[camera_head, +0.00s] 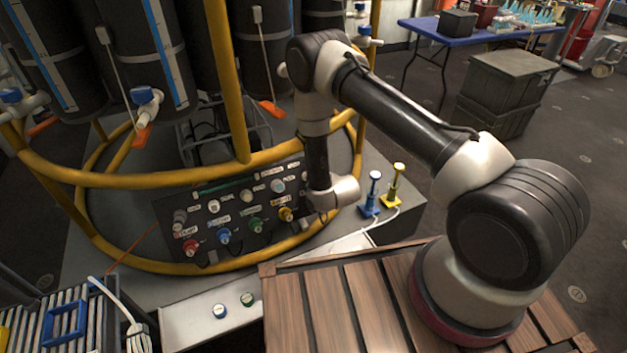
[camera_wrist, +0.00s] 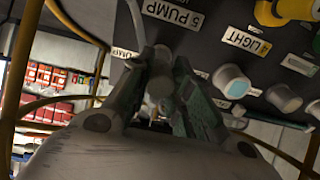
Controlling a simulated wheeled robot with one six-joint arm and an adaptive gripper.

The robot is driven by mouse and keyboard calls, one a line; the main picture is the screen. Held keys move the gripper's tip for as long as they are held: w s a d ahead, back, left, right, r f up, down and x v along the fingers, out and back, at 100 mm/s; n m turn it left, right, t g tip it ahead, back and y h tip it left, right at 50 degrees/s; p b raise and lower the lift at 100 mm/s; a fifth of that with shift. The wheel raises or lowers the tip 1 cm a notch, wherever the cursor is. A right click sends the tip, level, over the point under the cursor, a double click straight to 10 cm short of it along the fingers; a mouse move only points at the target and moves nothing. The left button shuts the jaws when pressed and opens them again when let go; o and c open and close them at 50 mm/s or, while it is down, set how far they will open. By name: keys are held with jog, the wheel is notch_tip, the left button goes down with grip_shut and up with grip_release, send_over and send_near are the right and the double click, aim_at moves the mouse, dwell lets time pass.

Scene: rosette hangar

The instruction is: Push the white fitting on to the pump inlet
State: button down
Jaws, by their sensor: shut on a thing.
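My gripper (camera_wrist: 161,78) is shut on a small greyish, pale piece (camera_wrist: 157,90), most likely the white fitting, which is mostly hidden between the fingers. The fingertips point at the dark connector panel (camera_wrist: 215,30), close beside a label reading "5 PUMP" (camera_wrist: 170,13). The pump inlet itself is hidden behind the fingers, and I cannot tell whether the fitting touches it. In the head view my wrist is at the right end of the panel (camera_head: 165,215), and the fingers are hardly visible there.
Beside the gripper, a pale round connector (camera_wrist: 231,81) and a yellow one (camera_wrist: 285,10) stick out of the panel. Yellow frame tubes (camera_head: 130,181) surround it. Blue (camera_head: 372,196) and yellow (camera_head: 393,186) upright pieces stand on the grey base to the right. Wooden slats (camera_head: 320,305) lie in front.

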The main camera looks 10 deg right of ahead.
jog(key=shift+w+f, duration=0.1)
jog(key=shift+w, duration=0.05)
dwell(0.5)
jog(key=shift+w+a+f, duration=0.1)
jog(key=shift+w, duration=0.1)
dwell(0.7)
jog(key=c, duration=1.2)
grip_release()
jog(key=shift+c, duration=0.2)
jog(key=v, duration=1.1)
jog(key=shift+s, duration=0.35)
